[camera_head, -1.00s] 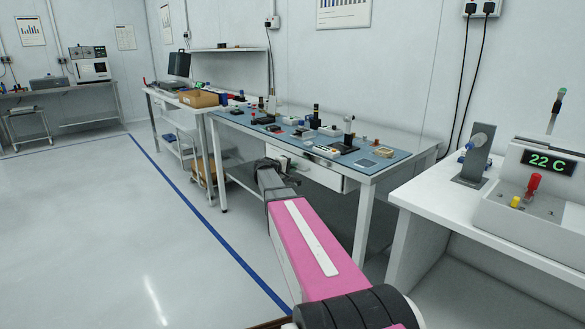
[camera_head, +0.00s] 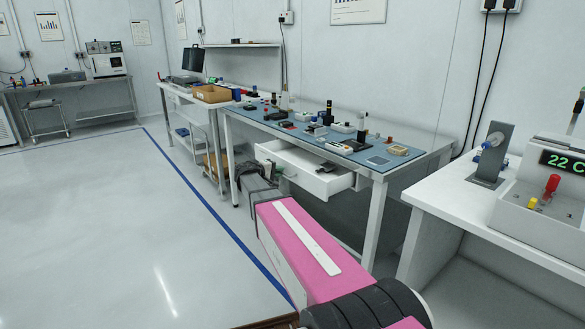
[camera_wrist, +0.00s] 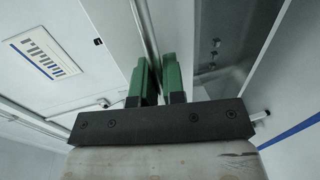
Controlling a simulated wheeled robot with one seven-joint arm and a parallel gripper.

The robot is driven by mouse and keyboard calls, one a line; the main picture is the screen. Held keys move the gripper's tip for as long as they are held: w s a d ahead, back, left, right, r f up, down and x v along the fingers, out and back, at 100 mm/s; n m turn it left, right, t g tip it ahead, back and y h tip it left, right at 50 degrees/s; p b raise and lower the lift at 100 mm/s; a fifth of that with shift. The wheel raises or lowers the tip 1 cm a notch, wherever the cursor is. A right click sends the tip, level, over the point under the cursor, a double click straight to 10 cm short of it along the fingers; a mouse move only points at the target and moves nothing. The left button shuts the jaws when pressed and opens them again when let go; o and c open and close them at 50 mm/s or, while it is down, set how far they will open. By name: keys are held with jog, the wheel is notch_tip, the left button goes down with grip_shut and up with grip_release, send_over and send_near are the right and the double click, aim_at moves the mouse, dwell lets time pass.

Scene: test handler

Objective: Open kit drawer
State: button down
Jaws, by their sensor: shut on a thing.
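The white kit drawer (camera_head: 306,184) under the blue-topped workbench stands open, pulled out from below the bench top. A dark item (camera_head: 326,168) lies inside it; I cannot tell what it is. My gripper (camera_head: 278,170) is at the left part of the drawer front, partly hidden behind my own arm in the head view. In the wrist view, the two green fingers of my gripper (camera_wrist: 156,80) are close together, shut on the drawer handle, of which little shows between them.
The blue bench top (camera_head: 378,160) carries several small parts and fixtures. A white bench with a grey temperature unit (camera_head: 550,190) stands at the right. A cart (camera_head: 200,130) stands beyond the workbench. The floor at the left, past the blue line, is clear.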

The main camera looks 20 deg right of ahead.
jog(key=f+v, duration=0.2)
jog(key=v, duration=1)
jog(key=shift+a+f, duration=0.25)
jog(key=shift+f, duration=0.05)
jog(key=c, duration=1.2)
grip_release()
jog(key=v, duration=1)
jog(key=shift+s+a, duration=0.1)
jog(key=shift+a, duration=0.25)
jog(key=s+d+f+g+y, duration=0.2)
jog(key=s+d+f+y, duration=0.15)
jog(key=d+f, duration=0.2)
jog(key=s+d+f+g+y, duration=0.1)
jog(key=s+d+f+y, duration=0.1)
jog(key=s+d+f, duration=0.4)
jog(key=s+f+m+y, duration=0.1)
jog(key=s+f+y, duration=0.2)
jog(key=s, duration=0.1)
jog(key=s+f+m+g+y, duration=0.1)
jog(key=s+f+y, duration=0.2)
jog(key=s+f, duration=0.1)
jog(key=s+f+m+g+y, duration=0.1)
jog(key=s+f+m+y, duration=0.1)
jog(key=s+f+y, duration=0.1)
jog(key=shift+s+f, duration=0.4)
jog(key=shift+f, duration=0.2)
